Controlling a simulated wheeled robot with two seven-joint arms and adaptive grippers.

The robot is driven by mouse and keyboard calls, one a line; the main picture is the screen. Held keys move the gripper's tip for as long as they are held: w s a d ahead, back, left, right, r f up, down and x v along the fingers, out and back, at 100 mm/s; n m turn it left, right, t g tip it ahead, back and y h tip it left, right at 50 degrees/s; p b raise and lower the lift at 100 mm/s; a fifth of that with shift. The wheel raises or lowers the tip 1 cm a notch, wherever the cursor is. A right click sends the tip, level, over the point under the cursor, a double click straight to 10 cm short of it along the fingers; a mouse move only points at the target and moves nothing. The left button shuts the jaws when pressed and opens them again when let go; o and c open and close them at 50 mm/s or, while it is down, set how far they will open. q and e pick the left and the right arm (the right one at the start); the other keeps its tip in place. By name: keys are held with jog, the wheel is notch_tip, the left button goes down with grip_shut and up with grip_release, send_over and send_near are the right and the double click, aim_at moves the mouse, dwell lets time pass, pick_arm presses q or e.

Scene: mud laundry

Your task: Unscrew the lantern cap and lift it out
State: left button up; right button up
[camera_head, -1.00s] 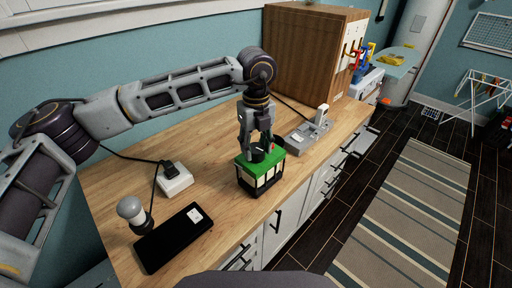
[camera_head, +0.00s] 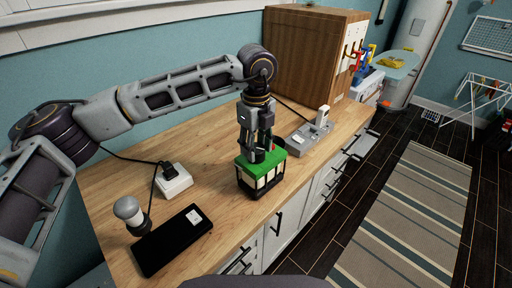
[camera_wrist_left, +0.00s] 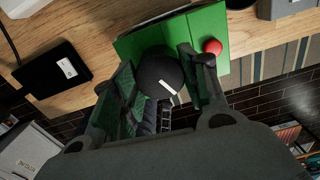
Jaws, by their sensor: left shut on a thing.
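The lantern (camera_head: 262,174) stands upright on the wooden counter, with a green top, pale side panels and a dark frame. My left gripper (camera_head: 257,155) points straight down onto its top from above. In the left wrist view the round black cap (camera_wrist_left: 158,72) sits between the two fingers of my left gripper (camera_wrist_left: 165,85), which is shut on it. A white mark shows on the cap. The green lantern top (camera_wrist_left: 209,28) spreads around the cap, with a red knob (camera_wrist_left: 212,46) beside one finger. The cap is mostly hidden in the head view. My right gripper is not in view.
A bulb on a dark base (camera_head: 130,213), a black flat box (camera_head: 172,239) and a white socket box (camera_head: 174,181) lie left of the lantern. A grey device (camera_head: 309,134) and wooden cabinet (camera_head: 313,55) stand behind it. The counter's front edge is close to the lantern.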

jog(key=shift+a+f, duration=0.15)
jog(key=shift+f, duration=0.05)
pick_arm(q)
jog(key=shift+n, duration=0.3)
jog(key=shift+n+b, duration=0.7)
jog(key=shift+n, duration=0.7)
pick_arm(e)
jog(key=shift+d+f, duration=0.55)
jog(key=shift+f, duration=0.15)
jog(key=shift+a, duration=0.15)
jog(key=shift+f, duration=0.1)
pick_arm(q)
jog(key=shift+n, duration=0.3)
jog(key=shift+n+b, duration=0.7)
jog(key=shift+n, duration=0.4)
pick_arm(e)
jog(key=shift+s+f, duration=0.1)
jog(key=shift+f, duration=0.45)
